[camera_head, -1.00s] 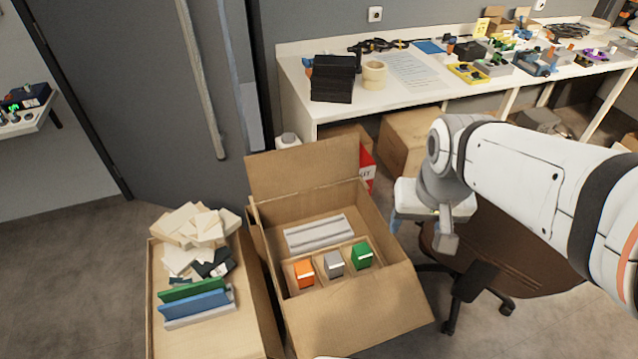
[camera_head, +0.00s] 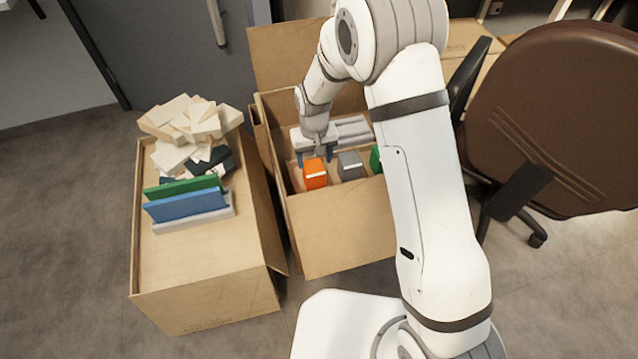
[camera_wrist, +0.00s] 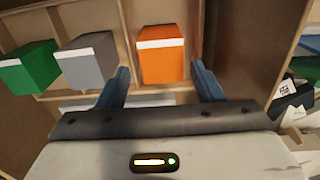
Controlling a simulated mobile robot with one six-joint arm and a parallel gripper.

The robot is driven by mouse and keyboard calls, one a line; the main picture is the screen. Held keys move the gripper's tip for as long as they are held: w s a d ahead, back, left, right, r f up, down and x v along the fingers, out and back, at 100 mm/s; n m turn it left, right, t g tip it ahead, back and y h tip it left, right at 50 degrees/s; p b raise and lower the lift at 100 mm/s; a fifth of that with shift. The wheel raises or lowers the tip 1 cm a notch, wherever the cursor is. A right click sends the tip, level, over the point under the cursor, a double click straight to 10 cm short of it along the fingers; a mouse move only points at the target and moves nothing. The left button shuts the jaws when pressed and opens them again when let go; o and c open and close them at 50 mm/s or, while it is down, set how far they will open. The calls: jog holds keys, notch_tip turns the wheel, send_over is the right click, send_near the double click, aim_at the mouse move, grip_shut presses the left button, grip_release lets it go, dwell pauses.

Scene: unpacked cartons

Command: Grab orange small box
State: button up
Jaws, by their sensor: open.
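The small orange box (camera_head: 315,173) stands inside the open carton (camera_head: 345,235), leftmost in a row of small boxes. In the wrist view the orange box (camera_wrist: 161,54) has a white strip along one edge and lies ahead of the gap between my fingers. My gripper (camera_head: 315,158) is inside the carton at the orange box, on its far side in the head view. In the wrist view my gripper (camera_wrist: 160,85) is open, one finger toward each side of the box. Nothing is held between the fingers. Whether they touch the box cannot be told.
A grey box (camera_head: 350,166) and a green box (camera_head: 377,159) stand to the right of the orange one. Grey rails (camera_head: 352,130) lie behind. Carton walls are close around my gripper. Another carton (camera_head: 200,290) with panels stands left; a brown chair (camera_head: 560,110) stands right.

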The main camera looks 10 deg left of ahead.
aim_at(313, 168)
jog(key=f, duration=0.3)
jog(key=shift+a+f+b, duration=0.15)
jog(key=shift+a+b, duration=0.1)
jog(key=shift+b, duration=0.1)
jog(key=f, duration=0.2)
jog(key=f+b, duration=0.2)
jog(key=f, duration=0.1)
jog(key=shift+w+f, duration=0.25)
jog(key=shift+f, duration=0.1)
jog(key=shift+c, duration=0.3)
jog(key=c, duration=0.7)
